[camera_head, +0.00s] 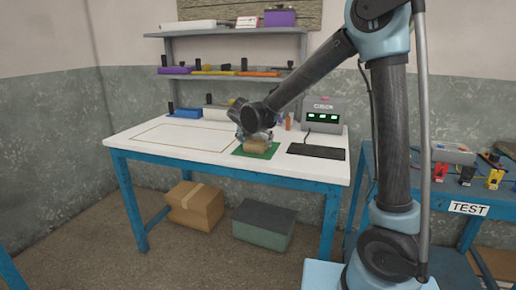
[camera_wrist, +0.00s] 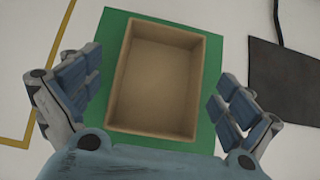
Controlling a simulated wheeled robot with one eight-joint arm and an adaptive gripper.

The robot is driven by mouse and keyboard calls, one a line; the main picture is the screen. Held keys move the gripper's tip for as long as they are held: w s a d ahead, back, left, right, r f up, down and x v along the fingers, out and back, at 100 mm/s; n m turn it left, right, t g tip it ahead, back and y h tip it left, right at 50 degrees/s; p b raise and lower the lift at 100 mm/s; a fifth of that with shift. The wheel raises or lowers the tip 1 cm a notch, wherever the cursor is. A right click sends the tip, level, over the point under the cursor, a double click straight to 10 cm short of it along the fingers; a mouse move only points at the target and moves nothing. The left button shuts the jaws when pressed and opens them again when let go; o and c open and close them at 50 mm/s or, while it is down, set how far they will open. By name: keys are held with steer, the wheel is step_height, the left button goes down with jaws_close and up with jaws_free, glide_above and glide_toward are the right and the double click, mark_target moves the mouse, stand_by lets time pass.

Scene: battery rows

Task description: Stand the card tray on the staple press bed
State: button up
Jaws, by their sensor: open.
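The card tray (camera_wrist: 157,78) is an open, empty tan cardboard box. It lies flat, open side up, on a green mat (camera_wrist: 116,28) on the white bench. In the head view the tray (camera_head: 256,146) shows just below my gripper (camera_head: 257,136), near the bench's front middle. In the wrist view my gripper (camera_wrist: 161,82) is open, with one blue-padded finger on each side of the tray. Gaps show between both fingers and the tray walls. I cannot tell for sure which thing is the staple press bed.
A black pad (camera_head: 315,151) lies right of the mat, before a grey box with green displays (camera_head: 322,113). A tan outlined area (camera_head: 185,139) on the left of the bench is empty. Shelves (camera_head: 232,73) with battery-like items stand behind. A TEST cart (camera_head: 468,208) stands at the right.

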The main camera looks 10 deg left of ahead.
steer(key=c, duration=1.1)
steer(key=shift+c, duration=0.2)
steer(key=shift+r, duration=0.1)
